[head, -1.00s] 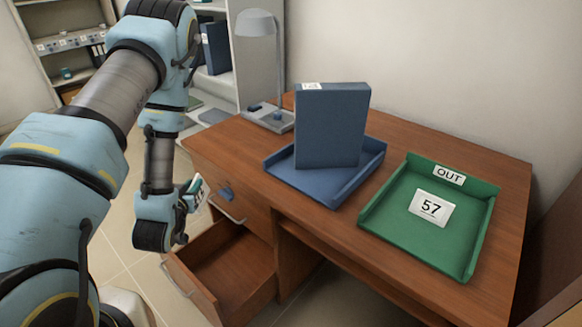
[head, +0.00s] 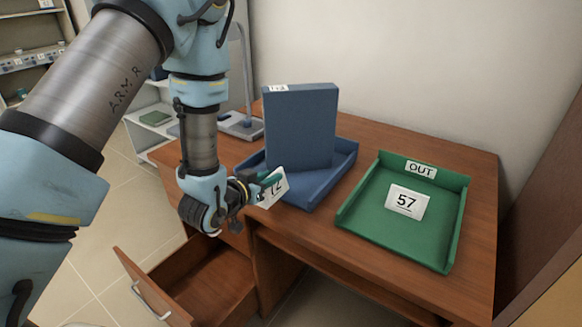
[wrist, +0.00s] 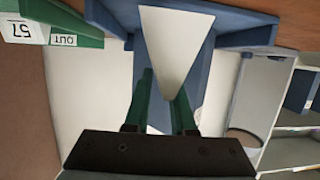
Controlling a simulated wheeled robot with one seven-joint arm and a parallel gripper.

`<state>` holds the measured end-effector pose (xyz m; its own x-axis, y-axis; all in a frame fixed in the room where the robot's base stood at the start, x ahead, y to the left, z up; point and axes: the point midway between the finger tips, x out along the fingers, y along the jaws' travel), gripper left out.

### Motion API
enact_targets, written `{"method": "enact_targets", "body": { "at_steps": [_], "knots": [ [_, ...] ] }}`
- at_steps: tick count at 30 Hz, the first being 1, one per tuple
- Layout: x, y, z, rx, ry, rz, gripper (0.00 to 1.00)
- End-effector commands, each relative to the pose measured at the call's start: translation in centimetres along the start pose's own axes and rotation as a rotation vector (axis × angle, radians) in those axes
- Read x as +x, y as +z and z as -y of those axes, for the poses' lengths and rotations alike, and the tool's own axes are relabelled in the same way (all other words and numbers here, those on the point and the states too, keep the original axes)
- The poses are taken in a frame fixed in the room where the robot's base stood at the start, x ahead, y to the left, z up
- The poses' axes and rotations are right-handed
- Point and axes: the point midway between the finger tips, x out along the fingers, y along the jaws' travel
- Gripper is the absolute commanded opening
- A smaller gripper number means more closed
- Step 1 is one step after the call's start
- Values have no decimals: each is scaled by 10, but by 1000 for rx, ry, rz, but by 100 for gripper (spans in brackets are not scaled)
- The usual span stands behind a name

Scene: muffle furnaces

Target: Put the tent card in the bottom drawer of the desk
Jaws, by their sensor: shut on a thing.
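My gripper (head: 262,187) is shut on a white tent card (head: 274,188) with dark digits, which is tilted and partly hidden by the fingers. In the wrist view the card (wrist: 174,38) shows as a white panel between the green fingers (wrist: 160,105). The gripper is beside the front edge of the desk (head: 480,200), near the front of the blue tray and higher than the open drawer. The bottom drawer (head: 205,285) of the desk is pulled out, and the part of its inside that shows is empty.
A blue tray (head: 345,165) holds an upright blue box file (head: 300,125). A green OUT tray (head: 445,225) holds another white card marked 57 (head: 406,202). Floor is clear left of the drawer.

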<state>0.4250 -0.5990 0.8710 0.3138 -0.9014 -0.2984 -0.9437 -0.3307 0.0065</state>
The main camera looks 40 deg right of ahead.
Motion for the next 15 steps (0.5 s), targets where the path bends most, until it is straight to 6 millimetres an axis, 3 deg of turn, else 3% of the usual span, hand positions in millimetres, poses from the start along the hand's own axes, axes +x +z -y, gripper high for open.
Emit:
{"method": "enact_targets", "body": {
  "at_steps": [9,15],
  "knots": [
    [74,-26,-1,1,2,-3,0],
    [98,-31,0,-1,-1,-1,0]
  ]
}}
